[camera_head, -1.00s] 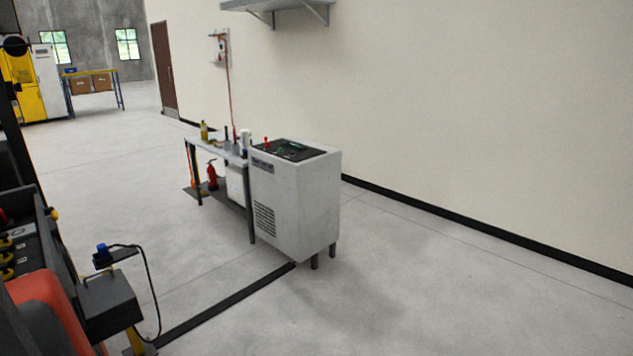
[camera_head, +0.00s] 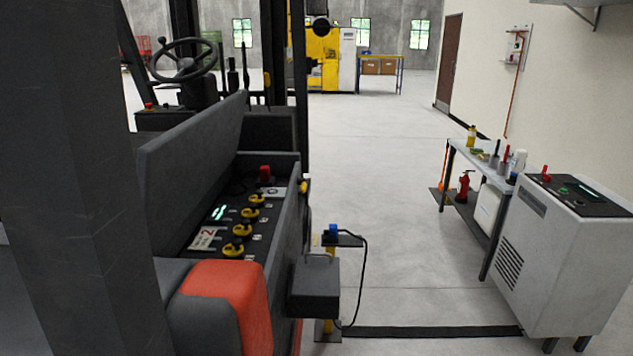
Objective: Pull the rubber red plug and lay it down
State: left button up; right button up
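A small red plug-like piece (camera_head: 265,173) stands upright at the far end of the open battery compartment of a forklift (camera_head: 250,190). Several yellow caps (camera_head: 240,231) sit in a row in the same compartment. At this size I cannot tell whether the red piece is rubber or how deep it sits. Another small red piece (camera_head: 545,170) stands on top of the white-grey cabinet (camera_head: 545,250) at the right. Neither of my grippers is in view.
A dark upright post (camera_head: 70,180) blocks the left side. A workbench (camera_head: 478,158) with bottles and tools stands behind the cabinet. A small stand with a blue connector (camera_head: 332,230) and black cable is beside the forklift. Open floor (camera_head: 400,230) lies between forklift and cabinet.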

aim_at(264, 172)
jog(key=i+l+u, duration=0.3)
jog(key=u, duration=0.15)
jog(key=i+l+u, duration=0.1)
jog(key=u, duration=0.95)
jog(key=i+l+u, duration=0.15)
jog(key=l+u, duration=0.25)
jog(key=l, duration=0.35)
jog(key=l+u, duration=0.45)
jog(key=l, duration=0.35)
jog(key=l+u, duration=0.4)
jog(key=l, duration=0.35)
jog(key=k+l, duration=0.1)
jog(key=l, duration=0.7)
jog(key=k+l, duration=0.15)
jog(key=l, duration=0.65)
jog(key=k+u, duration=0.05)
